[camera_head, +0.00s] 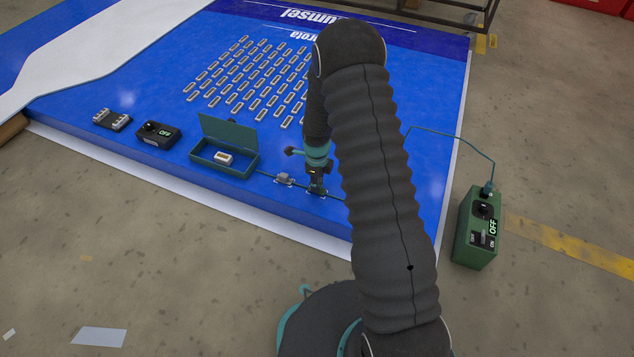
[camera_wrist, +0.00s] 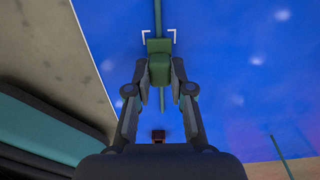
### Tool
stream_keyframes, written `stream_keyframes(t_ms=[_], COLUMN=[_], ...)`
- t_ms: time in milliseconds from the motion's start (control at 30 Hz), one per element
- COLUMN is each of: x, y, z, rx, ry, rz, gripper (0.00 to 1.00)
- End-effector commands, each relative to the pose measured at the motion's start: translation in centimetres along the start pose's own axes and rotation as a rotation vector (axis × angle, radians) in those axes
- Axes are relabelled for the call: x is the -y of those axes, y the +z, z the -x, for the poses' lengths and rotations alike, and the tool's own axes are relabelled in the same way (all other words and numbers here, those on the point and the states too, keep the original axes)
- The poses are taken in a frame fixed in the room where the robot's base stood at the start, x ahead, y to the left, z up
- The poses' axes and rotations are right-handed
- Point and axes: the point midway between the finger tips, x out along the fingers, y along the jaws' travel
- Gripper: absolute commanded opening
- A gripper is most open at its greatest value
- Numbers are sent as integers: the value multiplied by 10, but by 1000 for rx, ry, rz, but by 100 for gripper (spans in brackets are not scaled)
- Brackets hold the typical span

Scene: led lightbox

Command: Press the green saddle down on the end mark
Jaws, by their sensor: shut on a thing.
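The green saddle (camera_wrist: 159,68) is a small green block between my fingertips in the wrist view. My gripper (camera_wrist: 159,80) is shut on it from both sides. White corner brackets, the end mark (camera_wrist: 145,33), lie on the blue panel at the far edge of the saddle. A thin green cable (camera_wrist: 157,14) runs through the mark and lines up with the saddle. In the head view my gripper (camera_head: 316,188) is low over the panel near its front edge, and the saddle is hard to make out there. I cannot tell whether the saddle touches the panel.
A grey clip (camera_head: 284,179) sits on the cable left of my gripper. An open green box (camera_head: 238,137) holds a small pale part (camera_head: 223,159). A black OFF unit (camera_head: 158,134) stands farther left. A green switch box (camera_head: 477,235) stands on the floor at right, with a cable attached.

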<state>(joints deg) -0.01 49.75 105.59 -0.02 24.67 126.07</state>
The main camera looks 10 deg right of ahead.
Motion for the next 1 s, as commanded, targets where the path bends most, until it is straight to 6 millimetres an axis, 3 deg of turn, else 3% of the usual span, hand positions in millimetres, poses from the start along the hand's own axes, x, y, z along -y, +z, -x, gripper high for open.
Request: stream_keyframes(t_ms=[333, 367, 467, 767, 1000], x=[0, 0, 0, 0, 0], y=[0, 0, 0, 0, 0], z=[-8, -8, -7, -7, 5], rx=[0, 0, 0, 0, 1], ry=[0, 0, 0, 0, -1], rz=[0, 0, 0, 0, 0], gripper=[0, 26, 51, 51, 51])
